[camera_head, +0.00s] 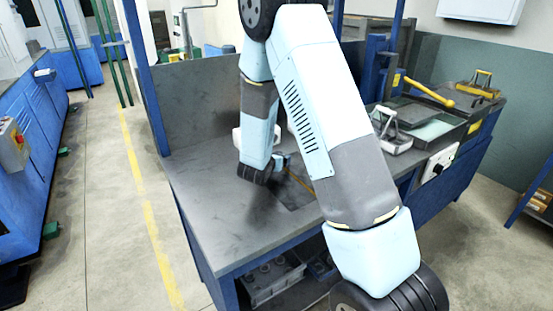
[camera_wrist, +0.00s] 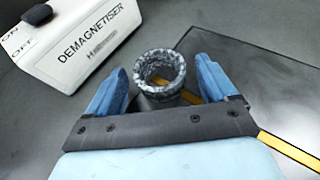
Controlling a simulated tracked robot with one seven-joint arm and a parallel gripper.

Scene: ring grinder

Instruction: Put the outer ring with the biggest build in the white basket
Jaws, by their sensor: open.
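In the wrist view a grey, speckled metal ring (camera_wrist: 160,72) stands on the dark table top, its round opening facing up. My gripper (camera_wrist: 160,88) is open, with one blue finger on each side of the ring; I cannot tell whether either finger touches it. In the head view my gripper (camera_head: 280,161) is low over the bench, and the ring is hidden behind my arm. A whitish-grey basket with a handle (camera_head: 392,138) stands on the right part of the bench. I see no other ring to compare size with.
A white demagnetiser box (camera_wrist: 75,45) with a black switch stands left of the ring. A dark plate (camera_wrist: 265,80) with a yellow edge lies to the right. The bench's left part (camera_head: 215,190) is clear. A yellow-handled tool (camera_head: 430,92) is at the back right.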

